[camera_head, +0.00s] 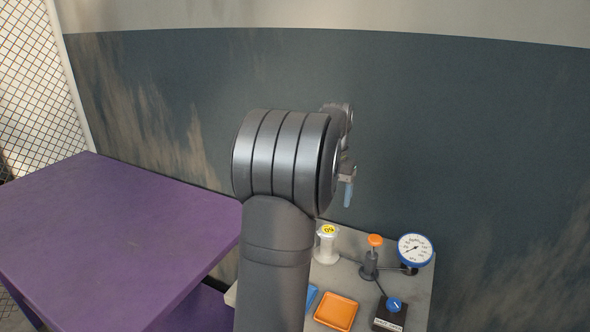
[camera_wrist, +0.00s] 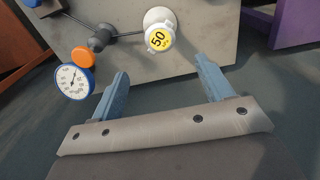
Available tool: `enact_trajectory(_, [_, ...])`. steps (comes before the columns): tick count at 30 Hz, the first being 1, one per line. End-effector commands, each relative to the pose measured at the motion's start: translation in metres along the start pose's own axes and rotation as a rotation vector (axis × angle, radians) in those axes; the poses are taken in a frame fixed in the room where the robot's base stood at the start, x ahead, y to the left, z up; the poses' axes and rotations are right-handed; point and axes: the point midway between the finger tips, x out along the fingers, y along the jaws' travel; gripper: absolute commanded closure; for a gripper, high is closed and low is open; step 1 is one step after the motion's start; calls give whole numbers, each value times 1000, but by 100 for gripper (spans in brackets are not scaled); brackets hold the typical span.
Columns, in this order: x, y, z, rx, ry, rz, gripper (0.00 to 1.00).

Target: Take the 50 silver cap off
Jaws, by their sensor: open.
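The silver cap with a yellow 50 label (camera_wrist: 158,38) sits on top of a pale, whitish post on the grey board. It also shows in the head view (camera_head: 327,231), just right of my arm. My gripper (camera_wrist: 160,85) is open and empty in the wrist view, its two blue fingers apart. The cap lies beyond the fingertips, roughly in line with the gap between them and not touched. In the head view one blue finger (camera_head: 348,193) shows above the board; my arm hides the rest.
A dial gauge (camera_head: 415,249) and an orange-topped dark post (camera_head: 374,254) stand right of the cap, joined by dark pipes. An orange tray (camera_head: 336,311) and a blue knob on a black block (camera_head: 391,314) lie nearer. A purple table (camera_head: 110,240) stands left; a dark wall rises behind.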

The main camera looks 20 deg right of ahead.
Motion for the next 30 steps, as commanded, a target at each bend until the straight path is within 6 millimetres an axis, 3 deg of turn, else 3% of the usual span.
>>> enact_trajectory(8, [19,0,0,0,0,0,27])
enact_trajectory(30, [93,0,0,0,-1,0,27])
